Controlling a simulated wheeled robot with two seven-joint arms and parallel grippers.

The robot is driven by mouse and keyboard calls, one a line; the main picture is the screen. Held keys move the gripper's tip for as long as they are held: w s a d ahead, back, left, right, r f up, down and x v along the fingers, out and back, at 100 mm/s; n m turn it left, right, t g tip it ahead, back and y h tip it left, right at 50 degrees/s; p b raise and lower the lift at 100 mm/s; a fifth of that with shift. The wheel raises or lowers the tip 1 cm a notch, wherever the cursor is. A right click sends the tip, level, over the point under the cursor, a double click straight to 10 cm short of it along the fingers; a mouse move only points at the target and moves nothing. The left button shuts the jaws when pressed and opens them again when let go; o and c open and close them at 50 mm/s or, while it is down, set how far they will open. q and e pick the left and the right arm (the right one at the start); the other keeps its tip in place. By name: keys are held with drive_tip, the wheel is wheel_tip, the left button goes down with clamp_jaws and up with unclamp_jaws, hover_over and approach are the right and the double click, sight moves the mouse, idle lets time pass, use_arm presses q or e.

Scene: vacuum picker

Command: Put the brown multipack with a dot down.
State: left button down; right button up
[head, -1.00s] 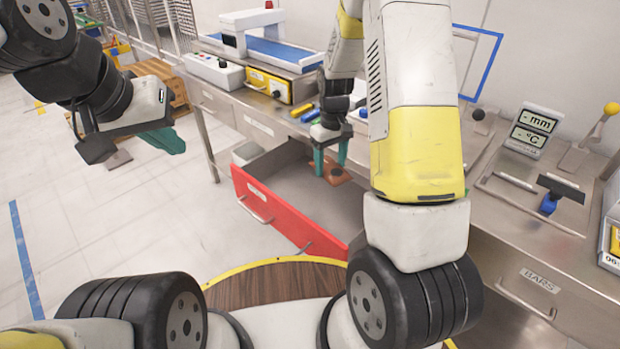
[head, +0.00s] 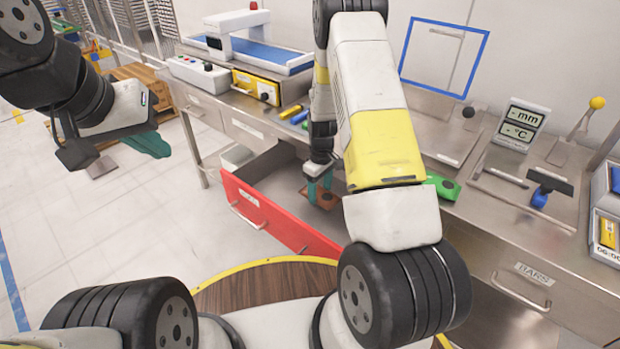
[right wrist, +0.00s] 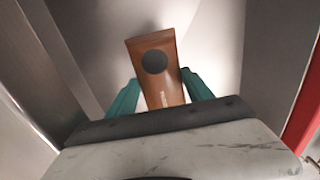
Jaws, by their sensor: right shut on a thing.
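The brown multipack with a dark round dot (right wrist: 153,62) is between the teal fingers of my right gripper (right wrist: 160,92), which is shut on it. In the head view the multipack (head: 324,200) and my right gripper (head: 320,188) are inside the open red-fronted drawer (head: 268,212). I cannot tell whether the pack touches the drawer floor. The drawer shows no other items in its visible part; my right arm hides its right side. My left gripper (head: 146,145) hangs over the floor at the left, with its teal fingers seen at an angle that hides their gap.
The steel counter (head: 490,215) runs behind and right of the drawer. On it are a green item (head: 443,186), yellow and blue items (head: 291,112), a display (head: 523,126) and a blue-handled tool (head: 541,195). A conveyor (head: 265,52) stands at the back.

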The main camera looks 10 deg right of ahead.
sight(320, 192)
drive_tip(key=shift+f, duration=1.85)
drive_tip(key=shift+f, duration=0.1)
drive_tip(key=o, duration=1.7)
